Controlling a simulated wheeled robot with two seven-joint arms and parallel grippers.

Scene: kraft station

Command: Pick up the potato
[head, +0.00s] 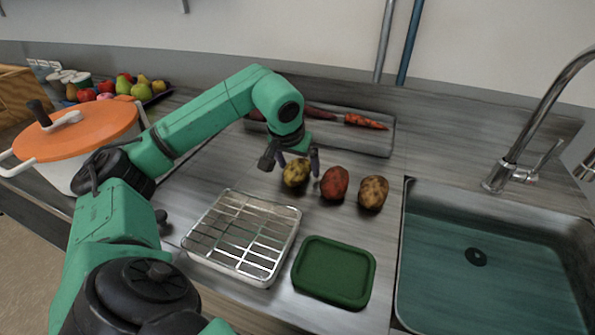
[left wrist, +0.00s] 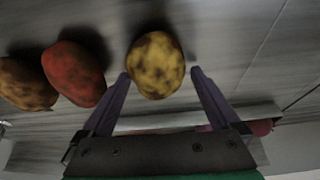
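Three potatoes lie in a row on the grey wood-grain counter: a yellow mottled one (head: 296,174), a red one (head: 334,184) and a brown one (head: 373,192). My left gripper (head: 298,160) is open above the yellow potato. In the left wrist view the yellow potato (left wrist: 155,65) shows between the two spread fingertips (left wrist: 161,73), with a small gap on each side. The red potato (left wrist: 74,74) and the brown potato (left wrist: 25,84) lie to the left there, outside the fingers. My right gripper is not in view.
A metal tray (head: 392,140) with carrots lies behind the potatoes. A wire rack (head: 242,233) and a green container (head: 333,271) are in front. The sink (head: 480,290) is at right. An orange-lidded pot (head: 85,128) and a dark fruit tray (head: 160,96) are at left.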

